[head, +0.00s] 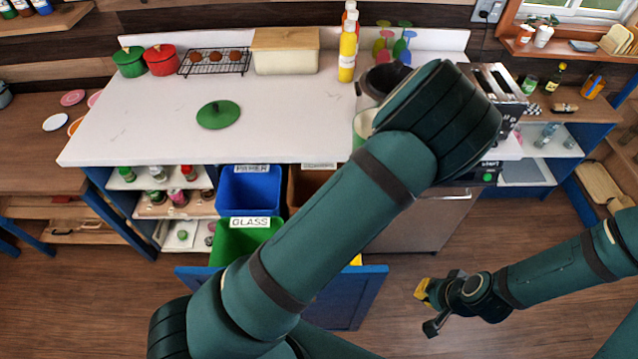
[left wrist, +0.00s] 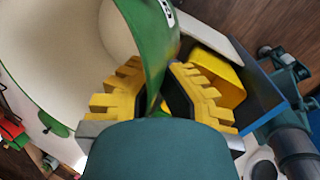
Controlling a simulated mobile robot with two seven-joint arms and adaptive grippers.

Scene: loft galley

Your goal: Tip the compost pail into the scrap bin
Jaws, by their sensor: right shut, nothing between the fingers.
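The compost pail, green outside and cream inside, shows partly in the head view (head: 363,126) behind my left arm. It fills the upper left of the left wrist view (left wrist: 60,45). My left gripper (left wrist: 160,98) has its yellow fingers on both sides of the pail's green wall, shut on it. In the head view my forearm hides this gripper. The brown scrap bin (head: 304,187) stands in the pulled-out bin drawer, its label partly covered. My right gripper (head: 424,291) is shut and empty, low over the floor at the right.
A blue paper bin (head: 248,189), a green glass bin (head: 238,240) and a yellow bin (left wrist: 222,80) share the drawer. A green lid (head: 218,114) lies on the white counter (head: 130,120). Bottles (head: 347,55) and a toaster (head: 500,88) stand behind.

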